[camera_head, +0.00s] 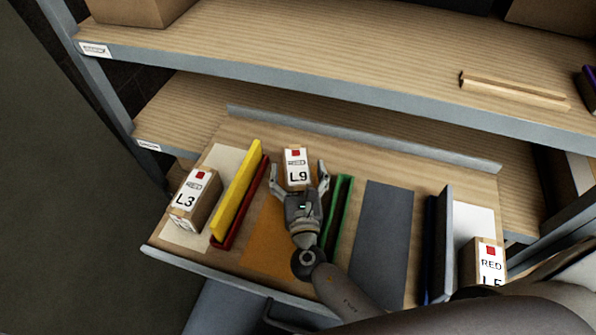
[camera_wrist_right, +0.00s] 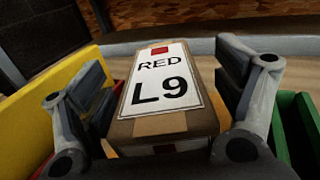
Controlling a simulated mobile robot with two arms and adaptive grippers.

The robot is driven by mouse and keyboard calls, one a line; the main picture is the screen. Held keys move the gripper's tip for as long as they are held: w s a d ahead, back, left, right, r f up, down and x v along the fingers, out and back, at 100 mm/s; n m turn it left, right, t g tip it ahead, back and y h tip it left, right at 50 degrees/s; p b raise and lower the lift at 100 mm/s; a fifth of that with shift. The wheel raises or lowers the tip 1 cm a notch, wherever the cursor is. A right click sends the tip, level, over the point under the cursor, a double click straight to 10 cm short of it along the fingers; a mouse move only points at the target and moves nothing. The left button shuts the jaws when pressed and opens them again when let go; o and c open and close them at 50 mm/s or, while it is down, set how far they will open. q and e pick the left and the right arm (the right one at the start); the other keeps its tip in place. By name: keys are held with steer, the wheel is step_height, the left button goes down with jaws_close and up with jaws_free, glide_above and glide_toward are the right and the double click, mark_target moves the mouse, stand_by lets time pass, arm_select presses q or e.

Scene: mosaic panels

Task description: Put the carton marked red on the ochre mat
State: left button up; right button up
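A carton marked RED L9 (camera_head: 296,168) is at the far part of the ochre mat (camera_head: 262,240); its base is hidden. In the right wrist view the carton (camera_wrist_right: 160,95) is upright between the fingers, with a red square on its label. My right gripper (camera_head: 299,176) has one finger on each side of it, with small gaps showing, so it looks open. Another carton, L3 (camera_head: 190,198), with a red square, stands on a pale mat (camera_head: 182,237) at the left. A third carton marked RED (camera_head: 486,262) is at the right, partly hidden by my arm. My left gripper is not in view.
Yellow (camera_head: 237,190) and red (camera_head: 240,205) dividers stand left of the ochre mat, a green divider (camera_head: 339,215) right of it. A dark grey mat (camera_head: 383,230) is bare. A blue-grey divider (camera_head: 438,245) stands farther right. A shelf (camera_head: 330,50) overhangs behind.

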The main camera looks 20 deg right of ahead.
steer(key=shift+r, duration=0.15)
steer(key=b+v, duration=0.1)
steer(key=v, duration=1.1)
steer(key=shift+s, duration=0.1)
